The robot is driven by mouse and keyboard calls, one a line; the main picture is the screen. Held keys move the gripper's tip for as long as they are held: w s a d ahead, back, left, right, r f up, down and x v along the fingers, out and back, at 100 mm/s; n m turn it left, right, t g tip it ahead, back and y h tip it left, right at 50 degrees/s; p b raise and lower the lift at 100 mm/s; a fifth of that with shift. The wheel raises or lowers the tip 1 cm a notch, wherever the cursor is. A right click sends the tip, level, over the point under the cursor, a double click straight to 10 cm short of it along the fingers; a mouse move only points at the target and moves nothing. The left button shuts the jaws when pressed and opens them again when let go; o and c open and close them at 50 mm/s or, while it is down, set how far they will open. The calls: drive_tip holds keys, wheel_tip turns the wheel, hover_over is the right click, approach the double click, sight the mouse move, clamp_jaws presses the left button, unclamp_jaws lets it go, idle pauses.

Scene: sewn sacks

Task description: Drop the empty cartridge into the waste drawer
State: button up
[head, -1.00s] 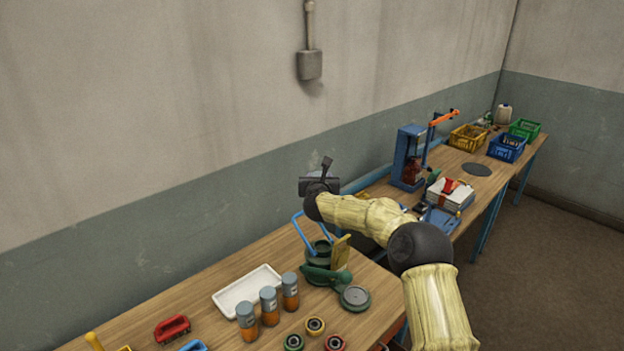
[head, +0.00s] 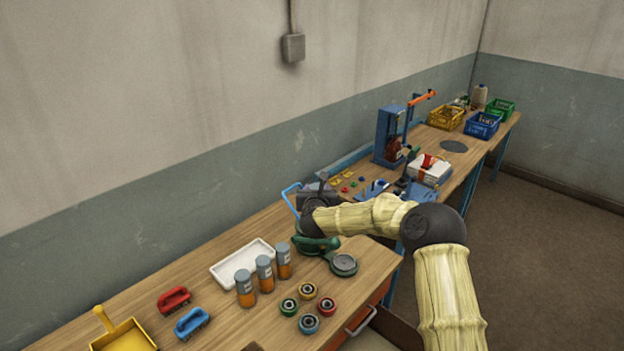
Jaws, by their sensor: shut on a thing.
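My gripper (head: 318,190) is dark grey and sits at the end of my pale arm, over the green hand device on the near bench. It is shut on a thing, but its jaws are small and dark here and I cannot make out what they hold. I cannot pick out the empty cartridge. At the bench's front right, below the top, a drawer (head: 362,321) with a metal handle shows near the lower edge. It seems to stand partly open; its inside is mostly cut off or hidden by my arm.
The green device (head: 318,243) with a blue handle stands beside a white tray (head: 243,264). Several orange canisters (head: 265,274), round coloured parts (head: 309,323), red and blue brushes (head: 191,321) and a yellow dustpan (head: 124,335) crowd the near bench. A blue press (head: 388,135) and crates stand farther back.

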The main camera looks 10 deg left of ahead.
drive_tip(key=s+d+f+m+h, duration=0.1)
drive_tip(key=s+d+f+h, duration=0.1)
drive_tip(key=s+d+f, duration=1.3)
drive_tip(key=s+d+f+m+h, duration=0.1)
drive_tip(key=s+d+f+m, duration=0.1)
drive_tip(key=s+d+f, duration=1.3)
wheel_tip(320, 180, down, 8)
drive_tip(key=w+d+b, duration=0.2)
drive_tip(key=b, duration=0.8)
drive_tip(key=shift+d+r+n+t, duration=0.15)
drive_tip(key=shift+d+n+t, duration=0.05)
drive_tip(key=shift+n+t, duration=0.1)
